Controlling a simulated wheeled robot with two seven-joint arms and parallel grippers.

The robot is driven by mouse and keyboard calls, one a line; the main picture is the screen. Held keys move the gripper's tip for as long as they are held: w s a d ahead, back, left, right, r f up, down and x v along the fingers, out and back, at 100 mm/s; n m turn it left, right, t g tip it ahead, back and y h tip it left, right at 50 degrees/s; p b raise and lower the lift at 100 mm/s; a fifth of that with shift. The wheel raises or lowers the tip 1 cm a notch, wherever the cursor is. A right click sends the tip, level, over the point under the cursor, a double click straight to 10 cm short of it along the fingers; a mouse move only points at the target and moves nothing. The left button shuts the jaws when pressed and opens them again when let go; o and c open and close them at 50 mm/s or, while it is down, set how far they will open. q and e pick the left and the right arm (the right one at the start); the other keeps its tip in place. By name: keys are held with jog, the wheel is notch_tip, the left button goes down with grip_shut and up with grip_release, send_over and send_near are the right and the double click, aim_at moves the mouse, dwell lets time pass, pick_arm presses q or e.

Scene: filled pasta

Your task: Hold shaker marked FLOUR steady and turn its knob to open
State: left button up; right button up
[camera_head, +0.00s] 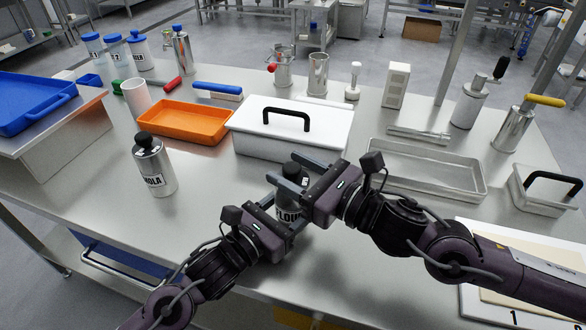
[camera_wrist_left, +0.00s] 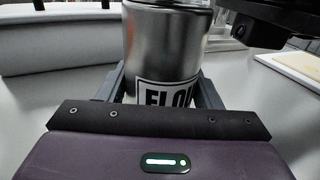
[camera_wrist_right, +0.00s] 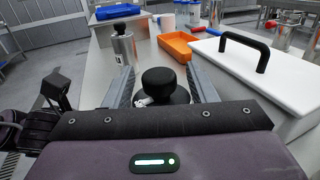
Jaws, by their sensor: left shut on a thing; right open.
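The FLOUR shaker (camera_head: 290,212) stands upright on the steel table, a metal cylinder with a white label and a black knob on top. My left gripper (camera_head: 279,215) is shut on its body; the left wrist view shows the shaker body (camera_wrist_left: 165,45) between the fingers, with the label partly hidden. My right gripper (camera_head: 288,176) is open at the height of the shaker's top. In the right wrist view the black knob (camera_wrist_right: 159,81) sits between the spread fingers, with room on both sides. The knob is partly hidden in the head view.
A similar shaker (camera_head: 154,166), its label partly readable, stands to the left. A white lidded box (camera_head: 290,135) is close behind the FLOUR shaker. An orange tray (camera_head: 185,122) lies behind left, and a steel tray (camera_head: 427,170) to the right. The table's front left is clear.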

jog(key=c, duration=1)
jog(key=shift+w, duration=0.1)
jog(key=n+g+y, duration=0.1)
jog(key=n+g, duration=0.1)
jog(key=g, duration=0.1)
jog(key=n+g+y, duration=0.2)
jog(key=g, duration=0.1)
jog(key=shift+w+r+n, duration=0.1)
jog(key=shift+n, duration=0.2)
jog(key=n+g, duration=0.2)
jog(key=g, duration=0.1)
jog(key=n+g, duration=0.2)
jog(key=g, duration=0.2)
jog(key=shift+a+n+g+y, duration=0.1)
jog(key=shift+n+g+y, duration=0.2)
pick_arm(q)
jog(key=shift+s, duration=0.1)
pick_arm(e)
jog(key=n+g+h, duration=0.1)
jog(key=n+g, duration=0.1)
jog(key=g, duration=0.2)
jog(key=n+g+h, duration=0.2)
jog(key=n+g, duration=0.1)
jog(key=shift+a+g, duration=0.1)
jog(key=shift+g, duration=0.3)
jog(key=shift+n+g+h, duration=1.9)
